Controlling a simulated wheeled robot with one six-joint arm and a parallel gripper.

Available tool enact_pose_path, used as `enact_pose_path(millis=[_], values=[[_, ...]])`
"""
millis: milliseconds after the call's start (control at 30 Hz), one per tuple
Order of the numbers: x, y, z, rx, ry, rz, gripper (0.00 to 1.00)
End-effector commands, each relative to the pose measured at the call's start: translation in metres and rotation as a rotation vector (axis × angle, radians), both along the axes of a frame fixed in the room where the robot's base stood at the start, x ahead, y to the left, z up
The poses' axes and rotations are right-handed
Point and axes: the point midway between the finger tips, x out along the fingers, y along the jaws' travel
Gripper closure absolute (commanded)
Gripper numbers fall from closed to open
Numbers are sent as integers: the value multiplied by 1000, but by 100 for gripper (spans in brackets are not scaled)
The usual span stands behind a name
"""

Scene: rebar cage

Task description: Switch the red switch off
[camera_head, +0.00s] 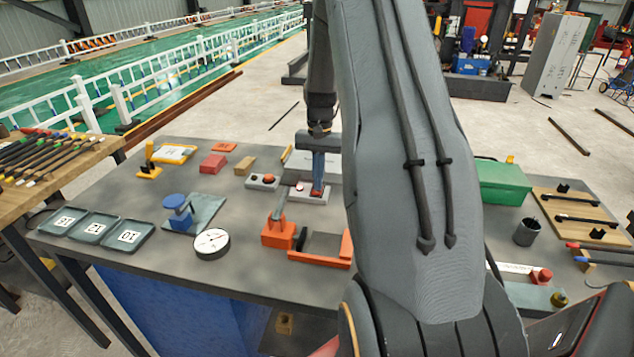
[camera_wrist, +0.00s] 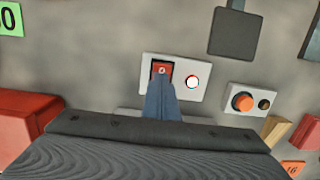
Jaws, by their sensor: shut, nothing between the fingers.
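The red switch (camera_wrist: 161,68) is a red rocker with a white mark, set in a light grey box that lies on the table. In the head view my gripper (camera_head: 318,190) is down over the switch box (camera_head: 312,198), and my arm hides part of the area.
A grey box with an orange-red button (camera_wrist: 242,101) is next to the switch box. In the head view, orange fixtures (camera_head: 278,234), a round gauge (camera_head: 212,242) and a blue knob device (camera_head: 177,210) stand nearby. A green toolbox (camera_head: 502,183) is at the right.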

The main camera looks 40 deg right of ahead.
Motion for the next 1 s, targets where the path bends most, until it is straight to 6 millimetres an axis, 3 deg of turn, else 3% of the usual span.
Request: enact_pose_path(millis=[433,767,1000], values=[[1,-1,10,-1,-1,1,100],[7,-4,58,-4,-6,4,100],[10,-9,102,-3,-4,3,100]])
